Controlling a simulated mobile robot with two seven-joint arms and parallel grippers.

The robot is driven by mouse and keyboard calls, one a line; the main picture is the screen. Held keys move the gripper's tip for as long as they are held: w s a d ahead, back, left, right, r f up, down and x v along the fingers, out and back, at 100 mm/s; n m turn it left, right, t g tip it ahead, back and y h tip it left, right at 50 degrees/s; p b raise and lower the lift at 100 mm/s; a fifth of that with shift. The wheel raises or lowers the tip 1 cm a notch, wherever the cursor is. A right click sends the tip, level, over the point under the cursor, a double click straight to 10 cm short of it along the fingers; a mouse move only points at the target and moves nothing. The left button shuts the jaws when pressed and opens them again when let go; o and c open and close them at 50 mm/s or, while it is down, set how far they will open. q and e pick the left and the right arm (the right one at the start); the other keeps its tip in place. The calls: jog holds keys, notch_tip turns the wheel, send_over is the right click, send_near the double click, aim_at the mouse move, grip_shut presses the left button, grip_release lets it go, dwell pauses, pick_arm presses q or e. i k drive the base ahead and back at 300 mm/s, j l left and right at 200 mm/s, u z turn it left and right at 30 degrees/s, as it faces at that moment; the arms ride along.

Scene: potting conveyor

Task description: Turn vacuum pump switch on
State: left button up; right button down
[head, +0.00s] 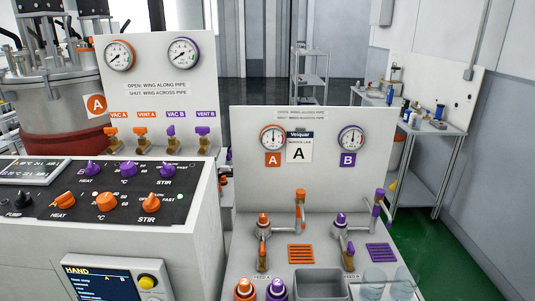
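A black knob (22,198) sits at the left end of the dark control panel (95,218), beside a "PUMP" label. The label and knob are small, and I cannot read the switch's position. Orange knobs, such as the heat knob (64,200), and purple knobs, such as the stir knob (166,170), share this panel. Neither of my grippers is in view.
A steel vessel (50,100) marked A stands behind the panel. Valves and gauges fill the white back panel (160,75). A second station (330,210) stands to the right, with taps and a grey bin (320,286). A screen (105,285) is at the front.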

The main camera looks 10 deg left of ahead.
aim_at(22, 200)
jog(key=u, duration=1.6)
jog(key=j, duration=0.55)
jog(key=i, duration=0.05)
